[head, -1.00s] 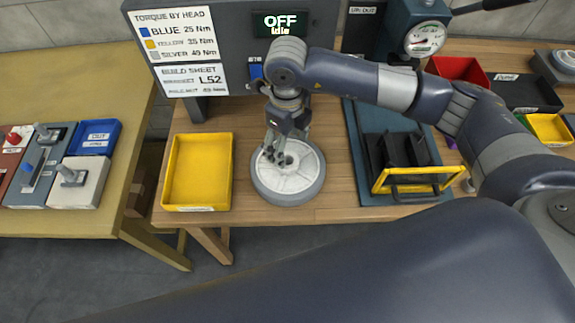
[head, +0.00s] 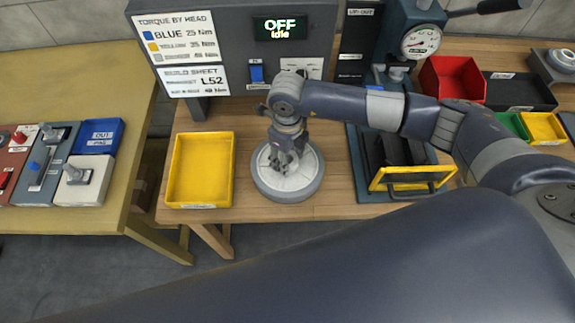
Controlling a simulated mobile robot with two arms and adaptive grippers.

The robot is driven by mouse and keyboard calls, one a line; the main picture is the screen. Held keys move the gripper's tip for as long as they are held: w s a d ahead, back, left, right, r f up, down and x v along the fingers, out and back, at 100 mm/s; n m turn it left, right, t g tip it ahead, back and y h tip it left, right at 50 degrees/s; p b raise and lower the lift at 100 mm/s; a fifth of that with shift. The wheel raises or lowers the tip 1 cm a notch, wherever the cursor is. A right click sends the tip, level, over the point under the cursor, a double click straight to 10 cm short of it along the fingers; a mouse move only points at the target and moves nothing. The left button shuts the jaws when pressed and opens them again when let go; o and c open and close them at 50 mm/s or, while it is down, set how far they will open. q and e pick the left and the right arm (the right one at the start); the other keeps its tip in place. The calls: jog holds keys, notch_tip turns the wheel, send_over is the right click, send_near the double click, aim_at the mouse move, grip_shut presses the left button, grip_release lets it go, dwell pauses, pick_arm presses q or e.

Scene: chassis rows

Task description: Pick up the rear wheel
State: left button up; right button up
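The wheel (head: 288,185), a pale disc with a grey tyre, lies flat on the wooden bench between the yellow tray and the blue base plate. My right gripper (head: 284,168) points down over the wheel's middle, with its fingertips at or just above the hub. The fingers and wrist hide the hub and part of the far rim. I cannot tell whether the fingers touch the wheel or how far they are apart. My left gripper is out of view.
An empty yellow tray (head: 201,203) stands left of the wheel. A press (head: 402,30) with a gauge and a yellow-framed fixture (head: 412,172) stand to the right. Red (head: 453,80) and black bins stand at the far right.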

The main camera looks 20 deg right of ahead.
grip_shut()
jog(key=shift+w+r, duration=0.1)
